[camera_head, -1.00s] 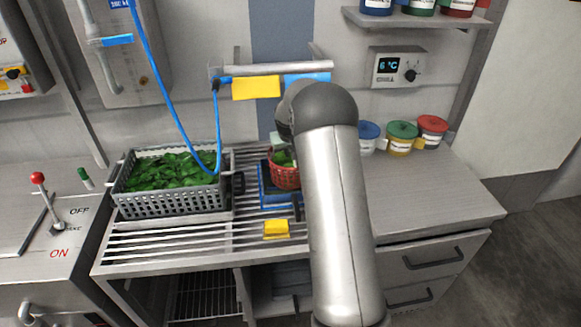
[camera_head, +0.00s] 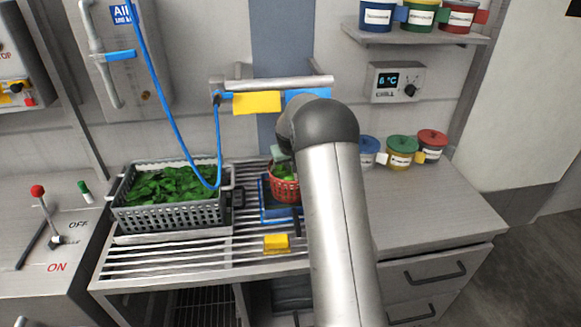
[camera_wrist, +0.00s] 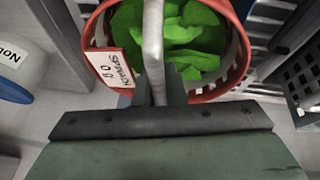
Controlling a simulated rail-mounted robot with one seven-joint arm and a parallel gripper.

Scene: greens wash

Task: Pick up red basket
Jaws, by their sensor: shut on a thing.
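The red basket (camera_head: 284,188) holds green leaves and sits at or just above a blue stand (camera_head: 270,210) on the slatted counter. My arm hides its right side in the head view. In the wrist view the red basket (camera_wrist: 240,62) fills the top middle, with a white handwritten tag on its rim and a grey handle (camera_wrist: 153,50) across it. My gripper (camera_wrist: 158,92) is shut on the basket's handle. I cannot tell whether the basket's base touches the stand.
A grey crate of leaves (camera_head: 125,215) stands to the left on the slats. A yellow block (camera_head: 276,242) lies in front. Several lidded tubs (camera_head: 402,152) stand at the back right. A blue hose (camera_head: 150,75) hangs over the crate. The right countertop (camera_head: 430,205) is clear.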

